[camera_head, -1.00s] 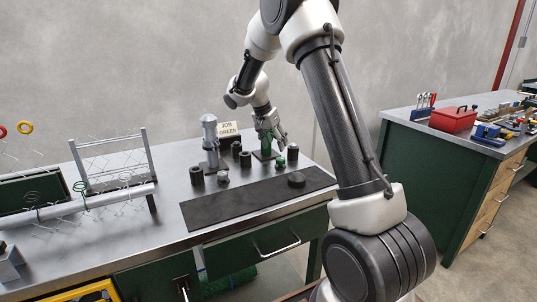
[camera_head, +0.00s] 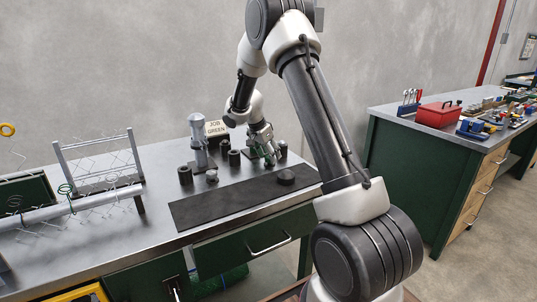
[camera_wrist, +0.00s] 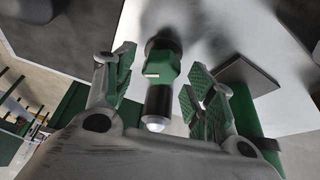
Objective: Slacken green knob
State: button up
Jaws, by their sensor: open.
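My gripper (camera_head: 267,151) is low over the rear right of the steel bench, in front of a green-topped station that it mostly hides. In the wrist view my gripper (camera_wrist: 160,88) is open, with green ridged pads on both sides. Between and beyond the pads is a green block-shaped part (camera_wrist: 165,68) with a small pale label, joined to a black cylinder (camera_wrist: 158,100) with a bright tip. The pads stand apart from it on both sides. I cannot tell for sure whether this green part is the knob. A sign (camera_head: 217,128) reads "JOB GREEN".
A grey post (camera_head: 198,140) and several dark cylinders (camera_head: 185,176) stand left of my gripper. A black mat (camera_head: 225,206) with a dark disc (camera_head: 286,176) lies in front. A wire-mesh frame (camera_head: 97,160) stands at left. A red toolbox (camera_head: 438,113) sits on another bench.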

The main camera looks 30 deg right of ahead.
jog(key=shift+c, duration=0.5)
jog(key=c, duration=0.9)
jog(key=shift+n, duration=0.3)
